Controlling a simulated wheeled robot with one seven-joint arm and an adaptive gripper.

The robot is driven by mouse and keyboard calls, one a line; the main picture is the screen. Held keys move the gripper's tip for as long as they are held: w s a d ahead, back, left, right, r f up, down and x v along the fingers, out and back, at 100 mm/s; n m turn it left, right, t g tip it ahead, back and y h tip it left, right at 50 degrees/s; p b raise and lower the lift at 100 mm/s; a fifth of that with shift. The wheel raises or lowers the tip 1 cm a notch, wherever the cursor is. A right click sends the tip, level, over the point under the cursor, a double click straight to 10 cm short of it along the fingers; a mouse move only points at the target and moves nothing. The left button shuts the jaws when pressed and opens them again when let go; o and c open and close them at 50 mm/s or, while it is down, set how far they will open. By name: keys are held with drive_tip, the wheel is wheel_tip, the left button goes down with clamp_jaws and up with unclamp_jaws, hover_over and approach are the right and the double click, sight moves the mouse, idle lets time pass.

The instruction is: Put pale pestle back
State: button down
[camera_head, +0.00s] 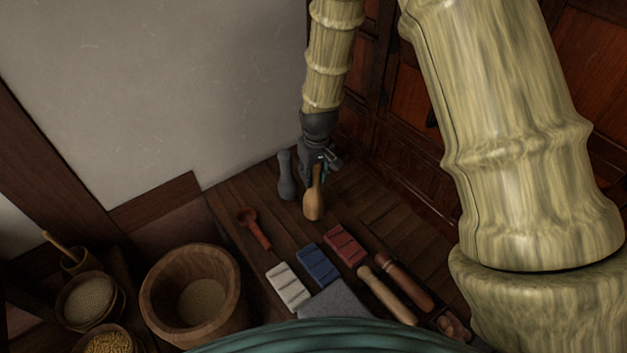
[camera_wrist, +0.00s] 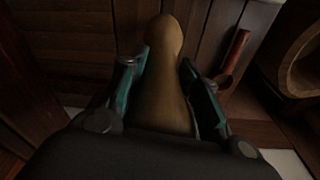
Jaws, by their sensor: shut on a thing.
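A pale wooden pestle (camera_head: 314,200) with a rounded wide lower end is held in my gripper (camera_head: 316,163) near the wall end of the wooden bench. It hangs roughly upright with the wide end down; I cannot tell whether that end touches the bench. In the wrist view the pestle (camera_wrist: 166,75) lies between the two teal fingers of my gripper (camera_wrist: 160,85), which are closed on it. The upper part of the pestle is hidden by the gripper. A grey pestle-shaped piece (camera_head: 286,176) stands just left of the held pestle.
A red spoon (camera_head: 254,228) lies left on the bench. White (camera_head: 288,286), blue (camera_head: 319,265) and red (camera_head: 347,246) blocks lie in front, with two rolling-pin-like pieces (camera_head: 388,295) to their right. A large wooden bowl (camera_head: 160,300) stands at left. Bare boards show right of the pestle.

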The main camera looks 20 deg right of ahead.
drive_tip(key=shift+f, duration=1.35)
drive_tip(key=c, duration=1)
unclamp_jaws()
drive_tip(key=shift+f, duration=0.1)
drive_tip(key=shift+c, duration=0.2)
drive_tip(key=r, duration=0.4)
drive_tip(key=s+r, duration=0.1)
drive_tip(key=r, duration=0.3)
drive_tip(key=r+p, duration=0.1)
drive_tip(key=r, duration=0.3)
drive_tip(key=shift+s+d, duration=0.15)
drive_tip(key=shift+s, duration=0.1)
